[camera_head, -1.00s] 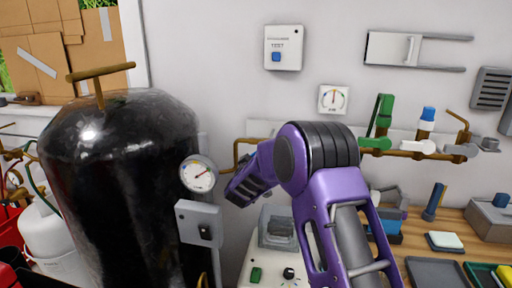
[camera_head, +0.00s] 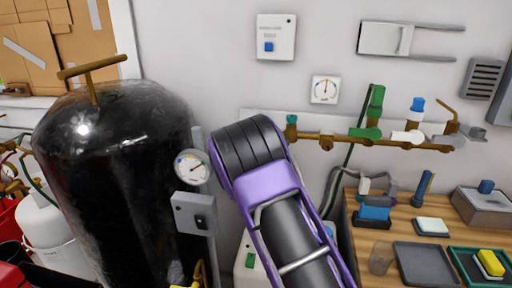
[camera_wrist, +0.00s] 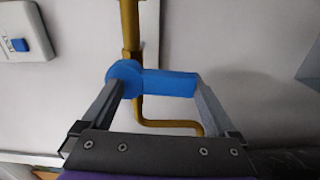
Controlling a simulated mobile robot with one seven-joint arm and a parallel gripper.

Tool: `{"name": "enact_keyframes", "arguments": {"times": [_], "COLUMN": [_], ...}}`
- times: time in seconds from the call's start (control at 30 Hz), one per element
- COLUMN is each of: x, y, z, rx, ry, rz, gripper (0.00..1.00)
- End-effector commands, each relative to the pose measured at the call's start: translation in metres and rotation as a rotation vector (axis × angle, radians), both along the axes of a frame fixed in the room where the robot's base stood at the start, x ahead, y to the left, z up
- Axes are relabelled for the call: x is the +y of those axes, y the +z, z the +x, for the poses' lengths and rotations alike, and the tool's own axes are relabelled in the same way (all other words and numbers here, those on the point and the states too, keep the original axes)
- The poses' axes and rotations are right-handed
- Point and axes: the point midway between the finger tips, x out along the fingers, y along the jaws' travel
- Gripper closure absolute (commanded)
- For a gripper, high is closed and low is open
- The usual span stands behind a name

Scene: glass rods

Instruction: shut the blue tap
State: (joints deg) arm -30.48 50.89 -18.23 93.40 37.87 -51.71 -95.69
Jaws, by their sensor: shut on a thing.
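The blue tap (camera_wrist: 168,84) is in the middle of the wrist view. It has a round hub at its left end and a flat lever reaching right, crosswise to the brown pipe (camera_wrist: 130,25). My gripper (camera_wrist: 157,95) is shut on it, with one grey finger at the hub end and the other at the lever's tip. In the head view my purple arm hides both the gripper and this tap.
A black tank (camera_head: 115,180) with a gauge (camera_head: 192,167) stands left of my arm. A pipe with a green tap (camera_head: 374,105) and a blue-topped white fitting (camera_head: 416,112) runs along the wall at right. A wooden bench (camera_head: 355,255) is below it.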

Motion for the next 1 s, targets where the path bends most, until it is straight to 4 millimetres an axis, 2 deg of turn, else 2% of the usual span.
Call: {"name": "enact_keyframes", "arguments": {"times": [0.3,0.73,0.77,0.8,1.0], "x": [-0.0049,-0.006,-0.0061,-0.006,-0.0045], "y": [-0.0021,-0.0024,-0.0024,-0.0024,-0.0015], "z": [-0.0012,-0.0012,-0.0012,-0.0011,-0.0011], "rx": [0.019,0.021,0.021,0.021,0.019], "ry": [-0.004,-0.004,-0.004,-0.004,-0.002], "rz": [-0.078,-0.09,-0.09,-0.09,-0.086], "gripper": [1.0,1.0,0.03,0.0,0.0]}}
